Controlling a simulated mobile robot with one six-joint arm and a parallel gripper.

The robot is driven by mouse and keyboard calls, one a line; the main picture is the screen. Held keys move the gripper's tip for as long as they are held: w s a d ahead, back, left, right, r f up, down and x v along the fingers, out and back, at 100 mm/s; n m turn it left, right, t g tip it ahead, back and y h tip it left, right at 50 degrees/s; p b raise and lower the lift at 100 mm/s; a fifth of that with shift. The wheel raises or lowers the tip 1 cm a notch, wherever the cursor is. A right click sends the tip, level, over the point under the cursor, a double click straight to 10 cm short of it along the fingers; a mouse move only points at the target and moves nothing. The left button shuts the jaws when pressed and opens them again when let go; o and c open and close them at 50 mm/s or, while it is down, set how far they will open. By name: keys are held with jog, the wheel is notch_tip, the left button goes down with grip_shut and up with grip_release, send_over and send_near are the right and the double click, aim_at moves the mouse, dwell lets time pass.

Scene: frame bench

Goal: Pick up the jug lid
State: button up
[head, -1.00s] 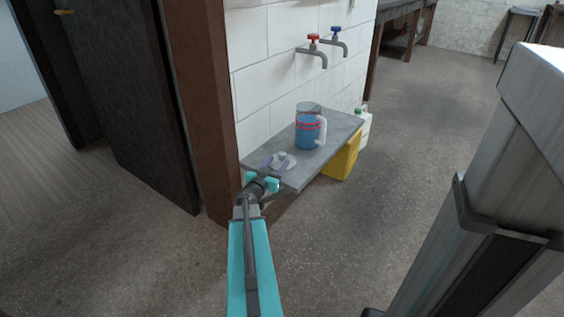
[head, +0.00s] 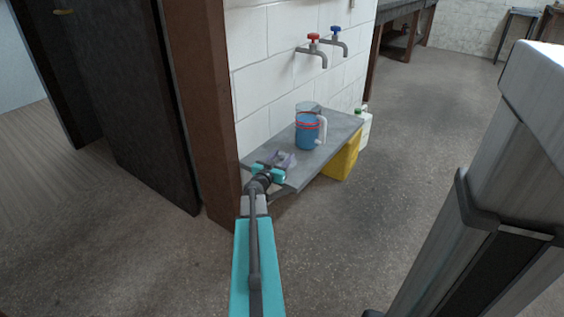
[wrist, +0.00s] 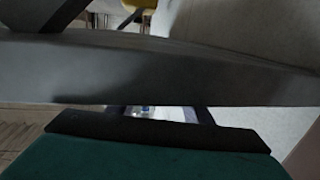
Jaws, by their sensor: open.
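The jug lid (head: 287,157) is a pale grey disc with a raised knob, lying on the grey shelf (head: 325,158) near its left end. My gripper (head: 272,164) is open at the near side of the lid, and its fingers partly hide the lid in the head view. I cannot tell whether the fingers touch it. The jug (head: 307,131), clear with blue contents, red bands and a white handle, stands upright on the shelf behind and right of the lid. The wrist view is mostly filled by dark and teal surfaces, and the lid cannot be made out there.
A red-handled tap (head: 314,45) and a blue-handled tap (head: 337,41) stick out from the white block wall above the shelf. A yellow container (head: 343,160) and a white bottle (head: 365,128) stand below and beside the shelf. A brown post (head: 208,110) rises close on the left.

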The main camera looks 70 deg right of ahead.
jog(key=shift+c, duration=0.3)
jog(key=c, duration=1.1)
grip_shut()
